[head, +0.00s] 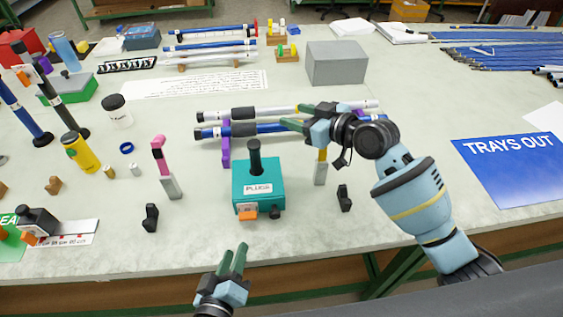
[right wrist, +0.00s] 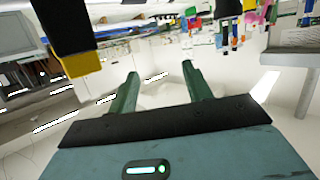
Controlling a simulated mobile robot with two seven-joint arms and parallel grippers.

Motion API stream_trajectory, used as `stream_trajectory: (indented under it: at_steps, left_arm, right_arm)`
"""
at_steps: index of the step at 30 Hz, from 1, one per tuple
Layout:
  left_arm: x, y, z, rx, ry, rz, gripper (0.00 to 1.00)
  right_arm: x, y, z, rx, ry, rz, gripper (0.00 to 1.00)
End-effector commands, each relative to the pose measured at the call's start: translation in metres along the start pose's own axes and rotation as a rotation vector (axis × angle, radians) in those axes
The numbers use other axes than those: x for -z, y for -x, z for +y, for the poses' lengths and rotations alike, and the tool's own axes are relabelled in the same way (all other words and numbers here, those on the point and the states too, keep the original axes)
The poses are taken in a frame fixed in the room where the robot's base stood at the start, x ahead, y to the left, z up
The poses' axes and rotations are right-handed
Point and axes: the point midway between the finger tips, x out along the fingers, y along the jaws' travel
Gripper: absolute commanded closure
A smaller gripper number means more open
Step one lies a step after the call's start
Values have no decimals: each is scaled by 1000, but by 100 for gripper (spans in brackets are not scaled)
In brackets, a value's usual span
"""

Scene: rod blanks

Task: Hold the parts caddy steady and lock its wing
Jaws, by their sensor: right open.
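The parts caddy (head: 270,182) is a teal box with a black upright handle and a white "PLUGS" label, standing on the table in the middle of the head view. An orange block (head: 248,211), perhaps its wing, and a small black knob (head: 275,213) are at its front. My left gripper (head: 236,250) is in front of the caddy, apart from it; its green fingers look close together, but their gap is unclear. My right gripper (head: 306,116) is behind and right of the caddy, above the rods; its fingers (right wrist: 163,82) are apart and empty in the right wrist view.
Purple stands (head: 225,150) hold rods behind the caddy. Pink-topped (head: 160,158) and yellow-topped (head: 321,168) uprights flank it, with small black pieces (head: 151,217) (head: 344,198) nearer. A grey box (head: 336,64) stands behind; a blue "TRAYS OUT" sheet (head: 515,172) lies right.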

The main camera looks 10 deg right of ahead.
Motion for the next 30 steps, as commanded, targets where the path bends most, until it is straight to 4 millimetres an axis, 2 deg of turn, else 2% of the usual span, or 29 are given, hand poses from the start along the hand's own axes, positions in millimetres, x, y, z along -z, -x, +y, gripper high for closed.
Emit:
stream_trajectory:
  at_steps: [1, 3, 6, 10, 20, 23, 30]
  left_arm:
    - [0, 0, 0, 0, 0, 0, 64]
    - [0, 0, 0, 0, 0, 0, 64]
    - [0, 0, 0, 0, 0, 0, 64]
    - [0, 0, 0, 0, 0, 0, 64]
    - [0, 0, 0, 0, 0, 0, 64]
    - [0, 0, 0, 0, 0, 0, 64]
    - [0, 0, 0, 0, 0, 0, 64]
  right_arm:
    - [-17, -3, -18, 43, 9, -29, 50]
    - [-37, -5, -38, 92, 22, -63, 50]
    - [-59, -6, -60, 146, 33, -98, 50]
    - [-76, -5, -77, 189, 40, -126, 50]
    - [-83, -7, -84, 206, 42, -136, 50]
    - [-84, -15, -86, 206, 41, -135, 50]
    - [-88, -49, -92, 206, 39, -135, 50]
